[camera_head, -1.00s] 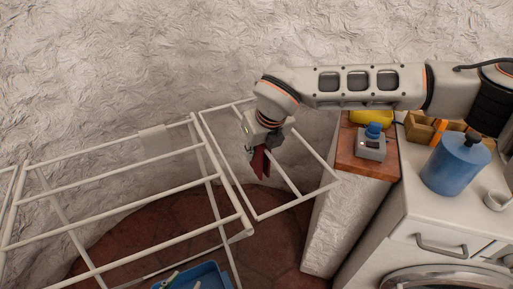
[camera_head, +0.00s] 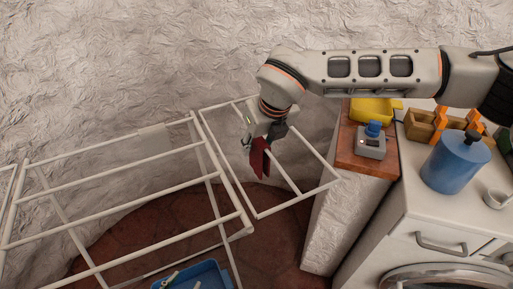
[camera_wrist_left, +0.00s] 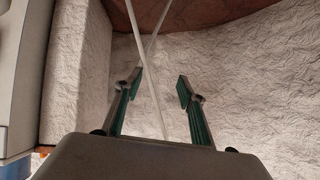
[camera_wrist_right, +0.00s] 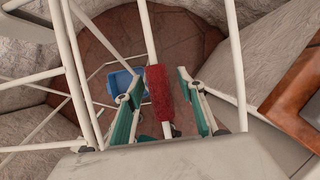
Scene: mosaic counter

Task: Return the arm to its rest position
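My right arm (camera_head: 370,78) reaches in from the right in the head view. Its gripper (camera_head: 263,136) is over the white drying rack's side wing (camera_head: 287,210). A dark red cloth (camera_head: 260,158) hangs on a bar of that wing. In the right wrist view, the fingers of my right gripper (camera_wrist_right: 158,80) are open, with the red cloth (camera_wrist_right: 158,90) showing between them and a gap on either side. My left gripper (camera_wrist_left: 160,82) is open and empty in the left wrist view, with thin white bars behind it. I cannot make it out in the head view.
The main rack (camera_head: 120,185) spreads left, above a blue basket (camera_head: 195,276) on the floor. A blue jug (camera_head: 455,165) stands on the white washer. The wall is close behind.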

